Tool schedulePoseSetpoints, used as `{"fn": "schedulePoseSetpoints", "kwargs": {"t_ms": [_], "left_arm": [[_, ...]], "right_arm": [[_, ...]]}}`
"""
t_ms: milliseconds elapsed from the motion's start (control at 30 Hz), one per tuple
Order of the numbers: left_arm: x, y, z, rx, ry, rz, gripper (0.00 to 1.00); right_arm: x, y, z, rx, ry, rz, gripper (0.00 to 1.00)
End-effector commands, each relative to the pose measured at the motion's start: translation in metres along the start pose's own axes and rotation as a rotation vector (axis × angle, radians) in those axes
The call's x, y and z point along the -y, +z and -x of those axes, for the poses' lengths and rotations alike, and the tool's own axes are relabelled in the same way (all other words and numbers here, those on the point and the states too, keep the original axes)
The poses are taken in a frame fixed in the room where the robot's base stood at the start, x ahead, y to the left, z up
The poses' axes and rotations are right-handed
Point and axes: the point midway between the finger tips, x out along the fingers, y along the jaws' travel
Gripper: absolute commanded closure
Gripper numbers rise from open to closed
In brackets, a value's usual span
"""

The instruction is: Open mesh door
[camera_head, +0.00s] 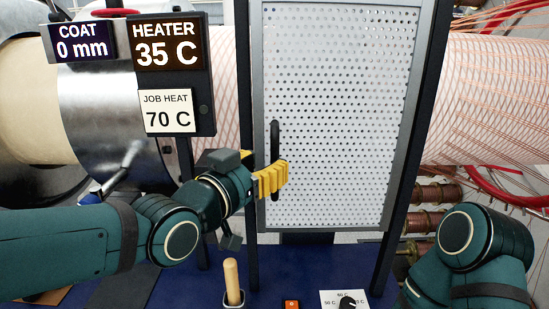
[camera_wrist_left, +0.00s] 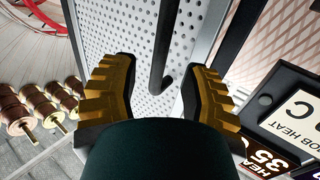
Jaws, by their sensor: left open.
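The white perforated mesh door (camera_head: 345,110) stands upright between two dark posts in the head view and looks shut. It also fills the upper middle of the left wrist view (camera_wrist_left: 130,35). Its black vertical handle (camera_head: 275,140) is near the door's left edge. My left gripper (camera_head: 272,180), with yellow ribbed fingers, is open at the handle's lower part, partly covering it. In the left wrist view the handle (camera_wrist_left: 166,45) shows between the two spread fingers, not visibly gripped. My right arm is at the lower right; its gripper is out of view.
A display panel (camera_head: 205,95) reading heater 35 C and job heat 70 C stands left of the door. A wooden-handled tool (camera_head: 232,280) stands upright on the blue surface (camera_head: 270,270) below. Copper-coloured spools (camera_head: 430,194) are right of the door.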

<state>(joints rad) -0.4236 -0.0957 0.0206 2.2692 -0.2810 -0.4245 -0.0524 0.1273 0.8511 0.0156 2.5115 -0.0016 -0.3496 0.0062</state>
Motion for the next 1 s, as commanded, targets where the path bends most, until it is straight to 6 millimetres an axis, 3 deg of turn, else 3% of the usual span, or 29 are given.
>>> {"fn": "schedulePoseSetpoints", "kwargs": {"t_ms": [100, 300, 667, 800, 1000], "left_arm": [[-0.001, 0.0, -0.018, 0.001, 0.001, 0.0, 0.54], [0.0, 0.0, -0.034, 0.0, 0.001, 0.0, 0.54], [0.0, 0.0, -0.037, -0.001, 0.0, 0.0, 0.52], [0.0, 0.0, -0.037, -0.001, 0.0, 0.0, 1.0], [0.0, 0.0, -0.037, 0.0, 0.0, 0.0, 1.0]], "right_arm": [[0.0, 0.0, 0.001, -0.001, 0.0, 0.0, 1.0], [0.001, -0.001, 0.001, -0.002, 0.0, -0.001, 1.0], [0.001, -0.001, 0.001, -0.002, 0.0, 0.0, 1.0], [0.001, -0.001, 0.001, -0.002, 0.0, 0.0, 1.0], [0.001, -0.001, 0.001, -0.002, 0.0, 0.0, 1.0]]}}
